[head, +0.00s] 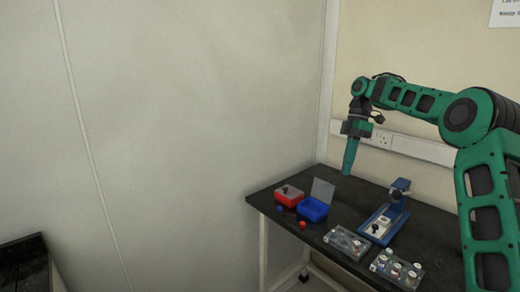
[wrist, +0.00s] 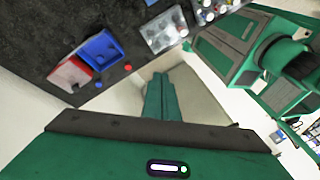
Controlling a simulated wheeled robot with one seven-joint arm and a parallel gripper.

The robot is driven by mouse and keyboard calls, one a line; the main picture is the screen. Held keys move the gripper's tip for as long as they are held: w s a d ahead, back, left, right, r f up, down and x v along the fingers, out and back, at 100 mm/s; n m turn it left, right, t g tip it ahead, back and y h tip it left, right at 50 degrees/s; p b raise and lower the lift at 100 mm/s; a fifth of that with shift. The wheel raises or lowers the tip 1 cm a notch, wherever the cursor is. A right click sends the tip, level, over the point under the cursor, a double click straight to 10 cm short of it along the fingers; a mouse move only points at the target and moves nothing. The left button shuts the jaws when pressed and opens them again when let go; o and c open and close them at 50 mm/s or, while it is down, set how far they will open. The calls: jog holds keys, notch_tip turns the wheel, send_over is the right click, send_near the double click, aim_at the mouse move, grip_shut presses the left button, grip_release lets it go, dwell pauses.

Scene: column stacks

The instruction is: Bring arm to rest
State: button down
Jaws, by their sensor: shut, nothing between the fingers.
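My gripper (head: 348,160) is shut and empty. It points down in the air above the back left part of the black table (head: 432,226), in front of the wall. Its closed green fingers (wrist: 160,98) also show in the wrist view, clear of every object. My green arm reaches in from the right of the head view, bent over the table.
On the table are a red box (head: 289,195), an open blue box (head: 313,209), a blue stand (head: 386,226) and two clear trays, nearer (head: 396,270) and farther (head: 346,243), with small items. A red ball (head: 303,224) and a blue ball (head: 280,208) lie loose.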

jog(key=s+d+m+t+h, duration=0.1)
jog(key=s+d+m, duration=0.3)
jog(key=s, duration=0.5)
jog(key=s+d+m, duration=0.2)
jog(key=s+m, duration=0.4)
jog(key=s, duration=0.3)
jog(key=s+d+m+t+h, duration=0.1)
jog(key=s+d+m, duration=0.2)
jog(key=s+m, duration=0.35)
jog(key=s+d+f+m, duration=0.1)
jog(key=s+f+m, duration=0.1)
jog(key=s, duration=0.5)
jog(key=s+d+f+m, duration=0.1)
jog(key=s+f+m, duration=0.2)
jog(key=s, duration=0.5)
jog(key=s+d+f+m+t, duration=0.1)
jog(key=s+f+m, duration=0.2)
jog(key=s, duration=0.5)
jog(key=shift+d+f, duration=0.15)
jog(key=shift+f, duration=0.15)
jog(key=shift+m, duration=0.25)
jog(key=shift+w+f+h, duration=0.25)
jog(key=shift+w+h, duration=0.05)
jog(key=shift+w, duration=0.25)
